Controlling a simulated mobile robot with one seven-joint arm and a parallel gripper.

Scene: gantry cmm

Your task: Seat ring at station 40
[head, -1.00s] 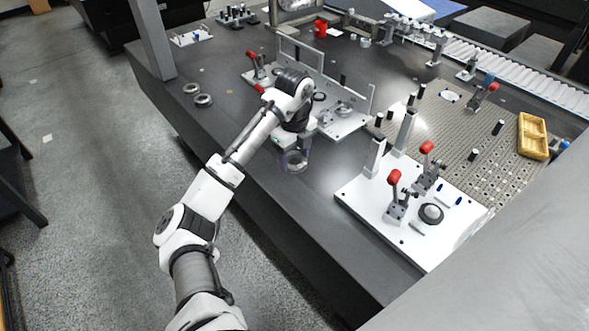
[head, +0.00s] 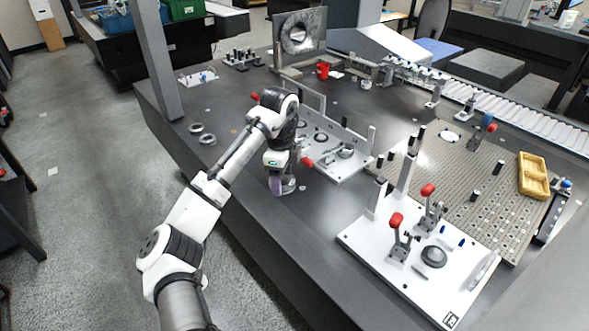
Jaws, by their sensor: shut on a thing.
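My gripper (head: 282,184) is shut on a metallic ring (head: 289,188), near the front edge of the dark table. Fingers hide part of the ring, and I cannot tell its height above the table. Two loose grey rings (head: 208,139) lie at the table's left. A white fixture plate (head: 376,241) at front right has red-handled clamps (head: 397,220), a dark round part (head: 433,256) and blue pins (head: 446,229). Another white fixture (head: 341,171) behind my gripper carries round parts (head: 346,152). No station number is readable, so I cannot tell which is station 40.
A perforated plate (head: 480,205) with black posts and a yellow tray (head: 534,177) lie at right. A roller conveyor (head: 535,122) runs along the back. A grey column (head: 152,65) stands at left.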

